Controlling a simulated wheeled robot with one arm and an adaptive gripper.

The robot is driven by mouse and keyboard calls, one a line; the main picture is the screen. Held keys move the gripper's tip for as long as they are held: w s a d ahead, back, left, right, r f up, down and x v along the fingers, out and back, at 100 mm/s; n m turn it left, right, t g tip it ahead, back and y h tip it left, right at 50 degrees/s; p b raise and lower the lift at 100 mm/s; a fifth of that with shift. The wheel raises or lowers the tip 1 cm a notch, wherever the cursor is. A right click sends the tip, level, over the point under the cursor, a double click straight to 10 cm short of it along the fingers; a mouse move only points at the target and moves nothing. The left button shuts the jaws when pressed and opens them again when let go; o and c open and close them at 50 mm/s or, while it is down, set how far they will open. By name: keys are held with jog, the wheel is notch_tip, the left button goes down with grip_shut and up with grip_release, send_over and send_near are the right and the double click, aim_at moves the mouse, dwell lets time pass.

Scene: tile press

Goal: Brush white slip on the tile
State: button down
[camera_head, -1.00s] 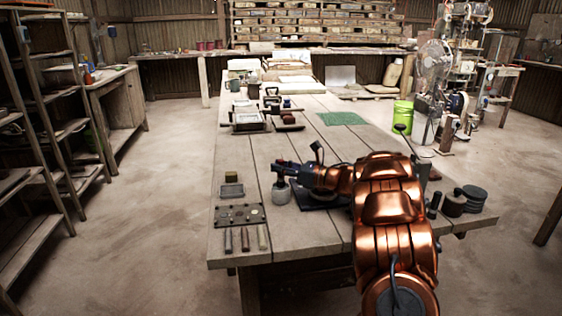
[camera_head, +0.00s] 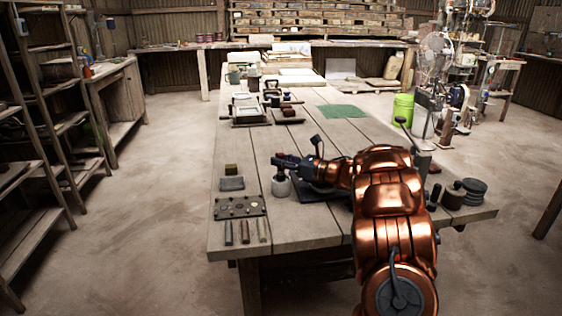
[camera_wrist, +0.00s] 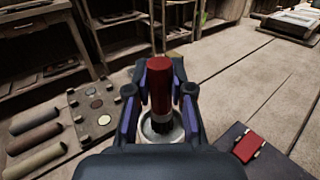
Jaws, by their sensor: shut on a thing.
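My gripper (camera_head: 286,161) is over the near part of the worktable. In the wrist view my gripper (camera_wrist: 160,100) is shut on a brush with a dark red handle (camera_wrist: 159,76), held upright. A round white jar (camera_head: 281,186) stands directly below; it also shows in the wrist view (camera_wrist: 160,130). The brush's lower end is hidden, so I cannot tell how deep it is in the jar. A dark board (camera_head: 320,195) lies right of the jar, partly under my arm.
A plate with round samples (camera_head: 239,207) and several short bars (camera_head: 245,232) lie at the table's near left. A small block (camera_head: 231,183) sits behind them. Dark discs (camera_head: 474,191) stand at the right edge. The middle boards and green mat (camera_head: 343,111) area are clear.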

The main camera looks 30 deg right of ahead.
jog(key=shift+f+b, duration=0.55)
jog(key=shift+b, duration=0.2)
dwell(1.2)
jog(key=shift+r+b, duration=0.6)
jog(key=shift+r, duration=2.95)
